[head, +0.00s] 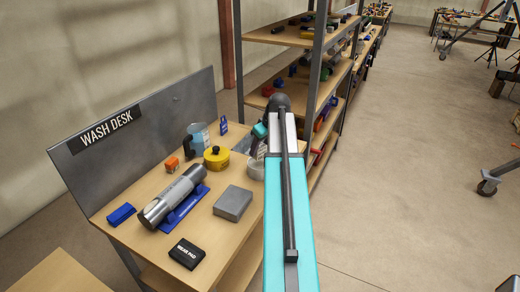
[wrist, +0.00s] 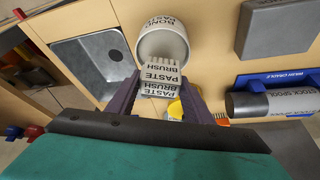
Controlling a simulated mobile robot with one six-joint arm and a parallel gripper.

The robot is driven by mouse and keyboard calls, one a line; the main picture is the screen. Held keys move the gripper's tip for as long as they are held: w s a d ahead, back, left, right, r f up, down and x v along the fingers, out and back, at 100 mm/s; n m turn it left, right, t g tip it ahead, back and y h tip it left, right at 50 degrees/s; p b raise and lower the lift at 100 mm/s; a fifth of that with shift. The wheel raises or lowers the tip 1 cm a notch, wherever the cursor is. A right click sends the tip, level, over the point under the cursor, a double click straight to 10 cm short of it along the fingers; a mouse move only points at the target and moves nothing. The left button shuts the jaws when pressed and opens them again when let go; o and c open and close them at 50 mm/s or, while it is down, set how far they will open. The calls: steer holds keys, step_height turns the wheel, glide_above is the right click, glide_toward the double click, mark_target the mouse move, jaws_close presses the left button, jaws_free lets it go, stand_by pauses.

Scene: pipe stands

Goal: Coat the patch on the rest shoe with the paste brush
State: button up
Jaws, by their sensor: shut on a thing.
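My gripper (wrist: 160,98) is shut on the paste brush (wrist: 160,76), a pale block with "PASTE BRUSH" lettering held between its two dark purple fingers. The white bond paste pot (wrist: 163,42) is just beyond the brush in the wrist view. I cannot tell whether the brush touches it. In the head view the pot (head: 256,169) is partly behind my arm at the right of the wash desk (head: 150,235). My gripper's fingertips are hidden there. I cannot pick out the rest shoe or its patch in either view.
The desk holds a stock spool (head: 173,197) in a blue cradle (head: 185,209), a grey block (head: 232,203), a black wear pad box (head: 186,253), a blue block (head: 121,214) and a yellow container (head: 216,158). A sink (wrist: 92,62) shows beside my gripper.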

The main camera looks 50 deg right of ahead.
steer(key=shift+r+p, duration=0.65)
steer(key=shift+r, duration=0.75)
steer(key=shift+a, duration=0.1)
steer(key=w+a+b, duration=0.1)
steer(key=w+a, duration=0.2)
steer(key=a, duration=0.5)
steer(key=w+a+b, duration=0.1)
steer(key=w+a, duration=0.3)
steer(key=a, duration=0.4)
steer(key=w+a+b, duration=0.1)
steer(key=w+a, duration=0.2)
steer(key=a, duration=0.5)
steer(key=shift+w+r+b, duration=0.15)
steer(key=shift+r+b, duration=0.2)
steer(key=shift+n, duration=0.3)
steer(key=a, duration=0.4)
steer(key=w+a+b, duration=0.1)
steer(key=a, duration=0.8)
steer(key=shift+w+r+b, duration=0.2)
steer(key=shift+w+b, duration=0.05)
steer(key=shift+b, duration=0.1)
steer(key=s+a+b, duration=0.1)
steer(key=a, duration=1.2)
steer(key=shift+r+b, duration=0.3)
steer(key=shift+b, duration=0.05)
